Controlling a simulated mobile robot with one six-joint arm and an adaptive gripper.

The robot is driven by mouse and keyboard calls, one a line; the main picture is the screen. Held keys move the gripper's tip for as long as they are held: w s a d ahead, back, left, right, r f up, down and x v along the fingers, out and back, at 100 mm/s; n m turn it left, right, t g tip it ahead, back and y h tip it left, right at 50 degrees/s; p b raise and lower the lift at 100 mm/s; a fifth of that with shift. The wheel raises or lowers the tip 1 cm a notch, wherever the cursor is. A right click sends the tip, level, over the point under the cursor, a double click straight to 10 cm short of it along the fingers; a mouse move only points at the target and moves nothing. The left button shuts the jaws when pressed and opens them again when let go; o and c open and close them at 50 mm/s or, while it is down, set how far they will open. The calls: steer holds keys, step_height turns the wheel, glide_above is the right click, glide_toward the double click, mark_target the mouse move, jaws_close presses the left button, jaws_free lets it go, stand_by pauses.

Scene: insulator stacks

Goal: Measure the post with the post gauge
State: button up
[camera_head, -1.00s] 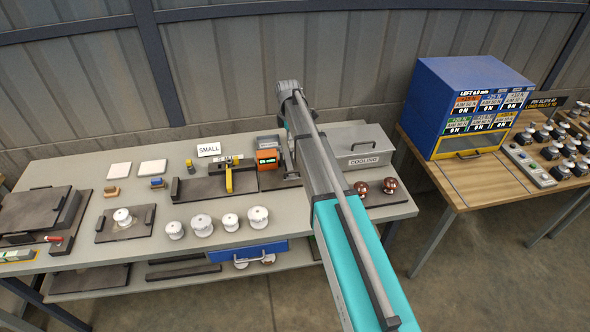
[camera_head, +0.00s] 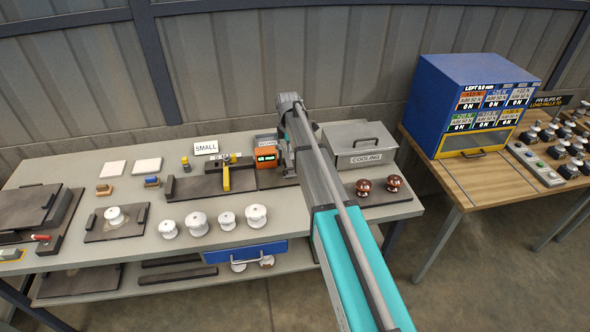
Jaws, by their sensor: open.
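I cannot tell for sure which of these is the post gauge. White ribbed insulator pieces (camera_head: 197,224) stand in a row at the bench front, and another white piece (camera_head: 115,215) sits on a dark plate at the left. I cannot tell which is the post. My arm reaches over the bench beside the orange unit; its gripper is hidden behind the arm.
A grey cooling box (camera_head: 359,147) stands at the back right of the bench (camera_head: 150,236), with two brown insulators (camera_head: 363,188) in front. A blue cabinet (camera_head: 470,105) stands on a wooden table at the right. White tiles (camera_head: 146,165) lie at the back left.

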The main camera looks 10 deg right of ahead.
mark_target(291, 165)
steer(key=shift+s+f+b, duration=0.2)
steer(key=shift+f+b, duration=1.15)
steer(key=shift+f, duration=0.15)
steer(key=shift+s+f+b, duration=0.2)
steer(key=shift+f+b, duration=1.15)
steer(key=shift+f, duration=0.15)
jaws_close()
